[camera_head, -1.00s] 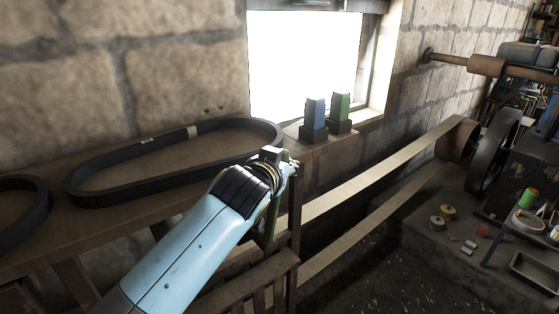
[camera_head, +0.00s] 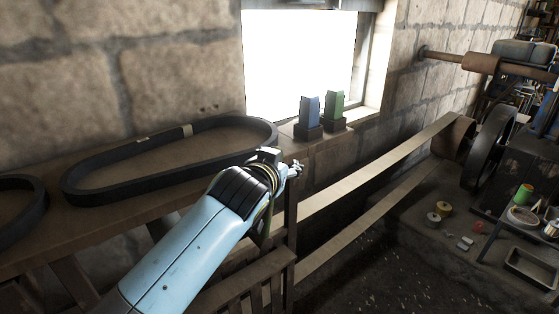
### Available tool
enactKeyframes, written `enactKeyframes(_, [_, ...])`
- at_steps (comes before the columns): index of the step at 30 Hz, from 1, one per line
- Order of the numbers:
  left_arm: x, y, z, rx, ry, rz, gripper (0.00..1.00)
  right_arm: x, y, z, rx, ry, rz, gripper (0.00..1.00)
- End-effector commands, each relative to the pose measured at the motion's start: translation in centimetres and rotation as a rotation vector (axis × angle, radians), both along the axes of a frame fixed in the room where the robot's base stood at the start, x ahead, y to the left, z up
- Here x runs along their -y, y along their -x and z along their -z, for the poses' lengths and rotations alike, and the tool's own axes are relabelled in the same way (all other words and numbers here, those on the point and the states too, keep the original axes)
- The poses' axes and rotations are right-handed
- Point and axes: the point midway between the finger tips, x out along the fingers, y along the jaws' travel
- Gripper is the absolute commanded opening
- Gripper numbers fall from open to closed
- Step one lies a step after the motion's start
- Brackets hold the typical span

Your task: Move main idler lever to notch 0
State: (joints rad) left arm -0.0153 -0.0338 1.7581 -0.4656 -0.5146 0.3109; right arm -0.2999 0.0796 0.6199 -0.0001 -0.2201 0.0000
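My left gripper (camera_head: 293,169) is at the end of a light blue arm that comes in from the lower left. It is beside the top of a dark upright post (camera_head: 291,215) at the end of the wooden railing. The fingers are small and seen at an angle, so I cannot tell if they are open or hold anything. I cannot make out the main idler lever or its notches; the arm and wrist may hide them. A flat tan drive belt (camera_head: 380,170) runs from behind the post to a pulley (camera_head: 458,135) at the right. My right gripper is not in view.
A black belt loop (camera_head: 110,193) lies on the wooden bench (camera_head: 185,205), with another (camera_head: 22,215) at its left. A blue block (camera_head: 309,110) and a green block (camera_head: 334,105) stand in dark holders by the window. A dark wheel (camera_head: 490,148) stands at right.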

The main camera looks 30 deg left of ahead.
Motion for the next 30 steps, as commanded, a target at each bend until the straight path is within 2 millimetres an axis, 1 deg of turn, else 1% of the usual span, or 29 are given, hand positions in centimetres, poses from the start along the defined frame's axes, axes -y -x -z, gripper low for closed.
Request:
enactKeyframes(1, [0.1, 0.0, 0.0, 0.001, 0.001, 0.001, 0.48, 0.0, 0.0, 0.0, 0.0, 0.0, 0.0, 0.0])
enactKeyframes(2, [0.0, 0.0, -0.1, 0.001, 0.001, 0.0, 0.52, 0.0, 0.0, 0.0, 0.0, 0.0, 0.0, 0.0])
enactKeyframes(3, [0.0, 0.0, -0.1, 0.003, -0.001, 0.0, 0.53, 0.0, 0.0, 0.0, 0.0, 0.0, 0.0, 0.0])
enactKeyframes(9, [-0.1, -0.1, -0.3, 0.005, -0.004, 0.001, 0.53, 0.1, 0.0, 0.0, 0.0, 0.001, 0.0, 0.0])
enactKeyframes(12, [0.0, 0.3, -0.4, 0.006, -0.004, 0.001, 0.53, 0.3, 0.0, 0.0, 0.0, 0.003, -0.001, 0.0])
enactKeyframes(14, [0.2, 0.9, -0.6, 0.006, -0.003, 0.001, 0.53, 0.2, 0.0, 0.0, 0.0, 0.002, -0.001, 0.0])
enactKeyframes(21, [1.2, 4.8, -1.7, 0.004, -0.001, 0.001, 0.53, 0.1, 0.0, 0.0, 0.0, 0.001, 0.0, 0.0])
enactKeyframes(24, [1.6, 6.1, -2.1, 0.005, -0.002, 0.002, 0.53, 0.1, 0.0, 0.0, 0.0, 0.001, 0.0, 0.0])
enactKeyframes(27, [1.8, 6.7, -2.3, 0.004, -0.003, 0.002, 0.53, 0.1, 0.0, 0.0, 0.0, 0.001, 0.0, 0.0])
enactKeyframes(30, [1.8, 6.9, -2.4, 0.004, -0.004, 0.003, 0.53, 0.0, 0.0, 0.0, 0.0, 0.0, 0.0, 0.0])
